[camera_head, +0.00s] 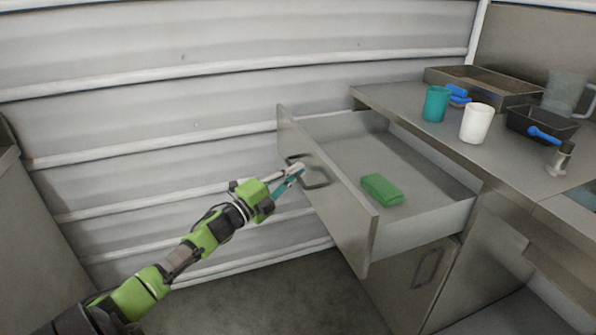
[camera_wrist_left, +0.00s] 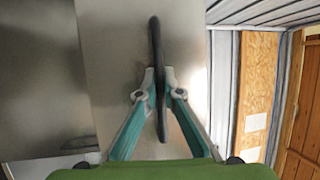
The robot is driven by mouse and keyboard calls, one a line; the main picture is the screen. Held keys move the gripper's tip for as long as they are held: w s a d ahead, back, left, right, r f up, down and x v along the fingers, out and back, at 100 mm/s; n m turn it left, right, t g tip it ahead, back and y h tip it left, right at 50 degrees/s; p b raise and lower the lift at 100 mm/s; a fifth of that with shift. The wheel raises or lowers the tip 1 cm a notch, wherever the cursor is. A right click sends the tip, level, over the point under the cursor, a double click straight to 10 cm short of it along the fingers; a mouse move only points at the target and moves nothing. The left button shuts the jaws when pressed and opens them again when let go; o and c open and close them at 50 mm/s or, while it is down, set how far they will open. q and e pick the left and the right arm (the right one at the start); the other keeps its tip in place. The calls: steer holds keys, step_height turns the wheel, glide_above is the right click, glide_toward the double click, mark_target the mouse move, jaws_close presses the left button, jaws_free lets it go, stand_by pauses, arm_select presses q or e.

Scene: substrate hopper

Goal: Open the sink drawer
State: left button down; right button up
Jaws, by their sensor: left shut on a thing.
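The sink drawer (camera_head: 335,190) is pulled well out of the metal counter, its front panel standing away from the cabinet. Its interior is in view, with a green sponge-like block (camera_head: 382,189) lying on its floor. The dark drawer handle (camera_head: 318,184) is on the front panel. My left gripper (camera_head: 297,170) is at this handle. In the left wrist view, the two teal fingers (camera_wrist_left: 158,88) are closed around the dark handle bar (camera_wrist_left: 154,45), against the metal drawer front (camera_wrist_left: 110,70). My right gripper is not in view.
The counter top (camera_head: 400,98) holds a teal cup (camera_head: 436,104), a white cup (camera_head: 477,124), a metal tray (camera_head: 446,75), a black bin (camera_head: 520,123), a clear jug (camera_head: 563,92) and a blue-handled tool (camera_head: 545,135). A cabinet door (camera_head: 405,285) is below the drawer. The floor (camera_head: 270,295) in front is clear.

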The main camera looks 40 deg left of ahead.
arm_select(q)
steer(key=c, duration=2.4)
jaws_free()
steer(key=shift+c, duration=0.2)
steer(key=v, duration=1.2)
steer(key=shift+d+f, duration=0.15)
steer(key=shift+f, duration=0.05)
